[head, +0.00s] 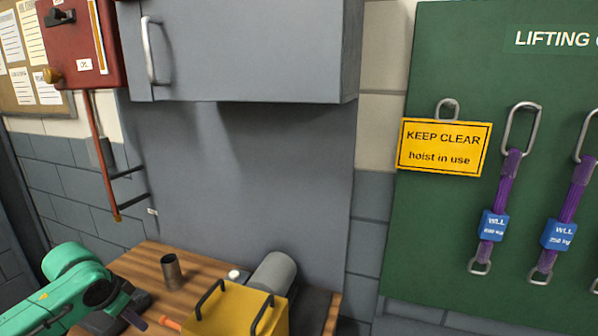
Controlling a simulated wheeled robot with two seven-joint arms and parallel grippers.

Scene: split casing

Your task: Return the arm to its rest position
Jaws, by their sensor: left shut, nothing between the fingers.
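My left arm, green with dark joints, comes in from the lower left over a wooden bench (150,262). My left gripper (134,318) is the dark part at its end, low in the head view near the bottom edge. It is shut and empty, and partly hidden by the arm and the frame edge. My right gripper is not in view.
On the bench stand a dark metal cup (171,271), a yellow box (235,312) with black handles and a grey cylinder (273,272). A grey cabinet (250,50) overhangs the bench. A green board (440,240) with purple slings hangs at right.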

